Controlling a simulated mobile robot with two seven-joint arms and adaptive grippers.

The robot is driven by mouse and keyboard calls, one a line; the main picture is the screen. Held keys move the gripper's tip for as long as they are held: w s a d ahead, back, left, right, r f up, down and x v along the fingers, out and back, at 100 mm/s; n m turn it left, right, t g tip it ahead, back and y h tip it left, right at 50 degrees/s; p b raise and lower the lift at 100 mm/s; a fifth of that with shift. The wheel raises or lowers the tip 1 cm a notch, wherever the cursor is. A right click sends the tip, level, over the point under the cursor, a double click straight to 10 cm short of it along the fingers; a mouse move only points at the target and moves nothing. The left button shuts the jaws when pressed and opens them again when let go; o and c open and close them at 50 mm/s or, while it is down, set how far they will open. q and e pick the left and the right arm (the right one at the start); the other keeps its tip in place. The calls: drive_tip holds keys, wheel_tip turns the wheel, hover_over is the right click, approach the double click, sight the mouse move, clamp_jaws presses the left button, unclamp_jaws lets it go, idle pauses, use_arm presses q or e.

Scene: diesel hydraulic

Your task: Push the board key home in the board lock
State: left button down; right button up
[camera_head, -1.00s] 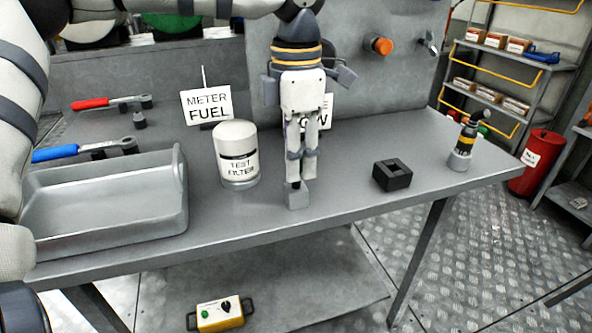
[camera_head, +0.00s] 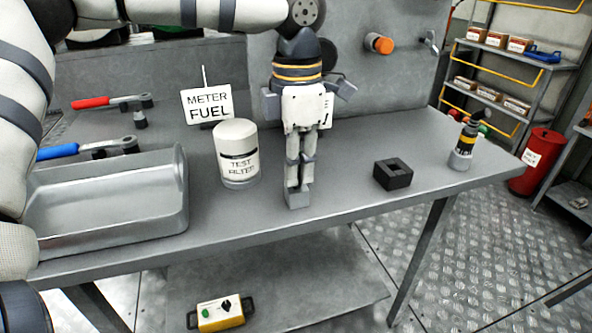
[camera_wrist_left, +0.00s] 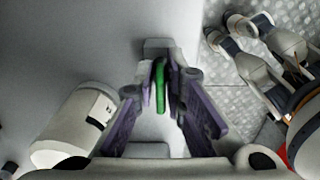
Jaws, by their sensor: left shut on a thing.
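My left gripper (camera_head: 299,186) points down over the front edge of the workbench, in the middle of the head view. In the left wrist view its purple-padded fingers (camera_wrist_left: 160,88) are shut on a narrow green piece, apparently the board key (camera_wrist_left: 160,86). A small grey block (camera_wrist_left: 156,46) lies just beyond the fingertips. It also shows under the gripper in the head view (camera_head: 298,199); I cannot tell whether it is the board lock or whether the key touches it. My right gripper (camera_wrist_left: 222,32) shows at the upper right of the left wrist view, its fingers apart, over the floor.
A white test filter (camera_head: 237,153) stands left of my left gripper, and a grey tray (camera_head: 110,235) farther left. A black socketed block (camera_head: 392,174) and a dark bottle-like tool (camera_head: 464,146) stand to the right. An orange knob (camera_head: 383,45) projects from the back panel.

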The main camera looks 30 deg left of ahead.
use_arm(q)
drive_tip(key=shift+r, duration=1.7)
drive_tip(key=shift+r, duration=0.1)
drive_tip(key=shift+r, duration=1.95)
drive_tip(key=shift+f, duration=0.1)
